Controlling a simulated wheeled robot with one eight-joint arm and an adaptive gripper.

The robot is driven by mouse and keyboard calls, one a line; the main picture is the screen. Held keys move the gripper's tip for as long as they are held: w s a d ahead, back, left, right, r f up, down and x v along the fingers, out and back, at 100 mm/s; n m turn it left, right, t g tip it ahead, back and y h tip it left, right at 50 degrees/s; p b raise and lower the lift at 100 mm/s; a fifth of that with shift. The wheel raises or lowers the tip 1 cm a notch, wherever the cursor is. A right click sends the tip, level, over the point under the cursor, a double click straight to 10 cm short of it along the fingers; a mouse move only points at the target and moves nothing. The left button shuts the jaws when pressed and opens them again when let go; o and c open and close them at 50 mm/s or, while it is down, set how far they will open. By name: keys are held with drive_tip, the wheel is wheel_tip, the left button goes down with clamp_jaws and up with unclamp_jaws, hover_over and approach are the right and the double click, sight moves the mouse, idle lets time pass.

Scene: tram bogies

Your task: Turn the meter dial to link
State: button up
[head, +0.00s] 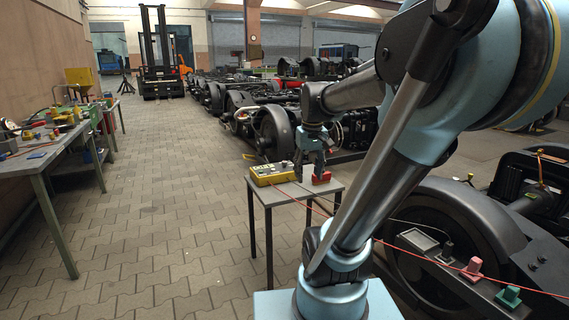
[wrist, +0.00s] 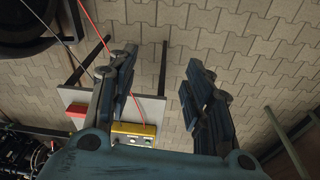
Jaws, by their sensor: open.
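The yellow meter (head: 271,174) lies on a small grey table (head: 290,193) in the head view. Its dial is too small to make out. In the wrist view the meter (wrist: 134,139) shows low in the picture, partly hidden by my gripper. My gripper (head: 311,168) is above the right part of the table, to the right of the meter. In the wrist view my gripper (wrist: 162,66) has its two fingers spread, with nothing between the tips but floor beyond the table's edge.
A red block (head: 321,178) stands on the table beside the meter. Red and dark cables cross nearby. Red (head: 474,266) and green (head: 508,296) clamp-like pieces sit on the bogie at the right. A cluttered workbench (head: 42,161) stands left; the paved aisle between is clear.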

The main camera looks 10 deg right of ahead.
drive_tip(key=w+r+n, duration=0.1)
drive_tip(key=w+r, duration=0.6)
drive_tip(key=w, duration=0.7)
drive_tip(key=n+g, duration=0.2)
drive_tip(key=n, duration=0.3)
hover_over(285, 164)
drive_tip(key=w, duration=0.2)
wheel_tip(285, 164, down, 9)
drive_tip(key=f, duration=1.7)
drive_tip(key=shift+s, duration=0.2)
drive_tip(key=shift+r, duration=0.1)
drive_tip(key=c, duration=1.1)
